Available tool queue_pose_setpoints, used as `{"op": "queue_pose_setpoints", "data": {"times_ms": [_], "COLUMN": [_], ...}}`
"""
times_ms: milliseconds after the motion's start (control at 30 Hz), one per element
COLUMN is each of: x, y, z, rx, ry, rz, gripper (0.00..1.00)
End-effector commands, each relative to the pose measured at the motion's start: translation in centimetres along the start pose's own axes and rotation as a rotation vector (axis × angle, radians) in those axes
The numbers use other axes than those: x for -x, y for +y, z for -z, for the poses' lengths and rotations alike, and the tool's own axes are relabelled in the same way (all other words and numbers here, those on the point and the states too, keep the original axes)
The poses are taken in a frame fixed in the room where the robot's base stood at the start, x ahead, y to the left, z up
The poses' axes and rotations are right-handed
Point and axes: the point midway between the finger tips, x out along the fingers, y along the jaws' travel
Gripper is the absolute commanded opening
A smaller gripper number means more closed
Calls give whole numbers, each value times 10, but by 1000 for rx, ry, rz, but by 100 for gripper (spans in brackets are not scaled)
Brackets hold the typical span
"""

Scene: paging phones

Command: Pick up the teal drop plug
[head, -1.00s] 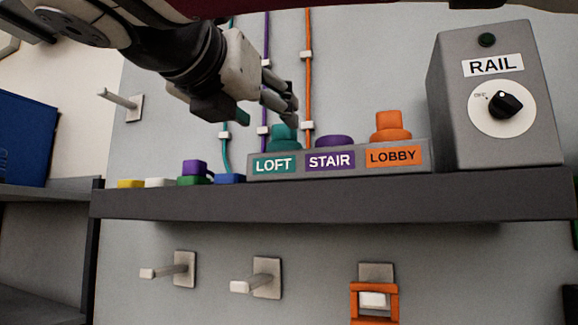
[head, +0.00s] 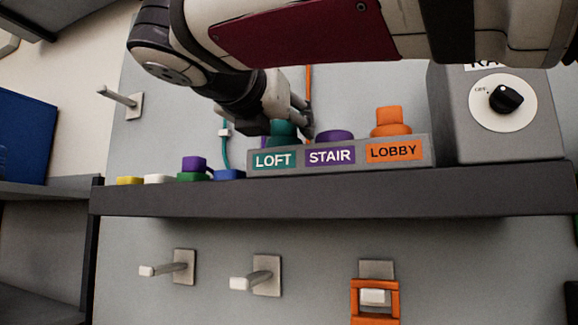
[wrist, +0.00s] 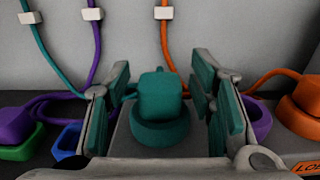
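The teal drop plug (head: 283,129) stands upright at the LOFT place on the grey strip. In the wrist view the plug (wrist: 160,95) sits on a round teal base (wrist: 160,130), with a teal cord rising behind it at left. My gripper (wrist: 160,72) is open, with one teal-padded finger on each side of the plug. Gaps show between the pads and the plug in the wrist view. In the head view my gripper (head: 288,112) is at the plug, and my arm partly hides it.
The STAIR place (head: 335,136) is a purple base without a plug on it. An orange plug (head: 389,118) stands at LOBBY. A purple plug (head: 194,163) sits on the green block to the left. The grey RAIL box (head: 470,130) stands at right. Pegs project below the shelf (head: 330,200).

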Motion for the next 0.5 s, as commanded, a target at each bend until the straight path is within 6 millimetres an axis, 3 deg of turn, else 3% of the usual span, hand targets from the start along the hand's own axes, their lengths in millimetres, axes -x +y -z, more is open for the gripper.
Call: {"op": "queue_pose_setpoints", "data": {"times_ms": [33, 167, 200, 500], "x": [0, 0, 0, 0], "y": [0, 0, 0, 0], "z": [0, 0, 0, -1], "rx": [0, 0, 0, 0], "ry": [0, 0, 0, 0], "rz": [0, 0, 0, 0], "gripper": [33, 3, 1, 0]}}
